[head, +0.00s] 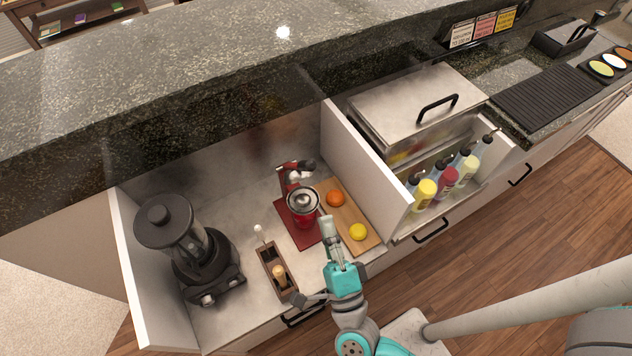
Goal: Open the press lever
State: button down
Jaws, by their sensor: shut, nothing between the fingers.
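A red press (285,178) stands on a red base (301,236) on the steel counter. A round metal and red cup (303,201) sits at its front. The press's upper end, with a grey part near the top, shows behind the cup; I cannot clearly make out the lever's position. My gripper (326,222) is shut and empty, just in front and to the right of the cup. In this view its tip lies close to the cup and the board; I cannot tell whether it touches either.
A wooden board (351,214) with an orange (335,198) and a lemon (358,232) lies right of the press. A wooden holder (268,262) with tools is at left, beyond it a black blender (185,245). A white partition (365,165) stands at right, before several bottles.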

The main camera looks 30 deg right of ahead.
send_near(303, 162)
jog(key=w+r, duration=0.1)
jog(key=w+d+r, duration=0.2)
jog(key=shift+w+r, duration=0.15)
jog(key=shift+r, duration=0.1)
dwell(0.4)
jog(key=w+r, duration=0.4)
jog(key=w, duration=0.1)
jog(key=shift+r, duration=0.25)
jog(key=w+r, duration=0.3)
jog(key=w, duration=0.6)
jog(key=shift+s+a, duration=0.1)
jog(key=shift+s, duration=0.1)
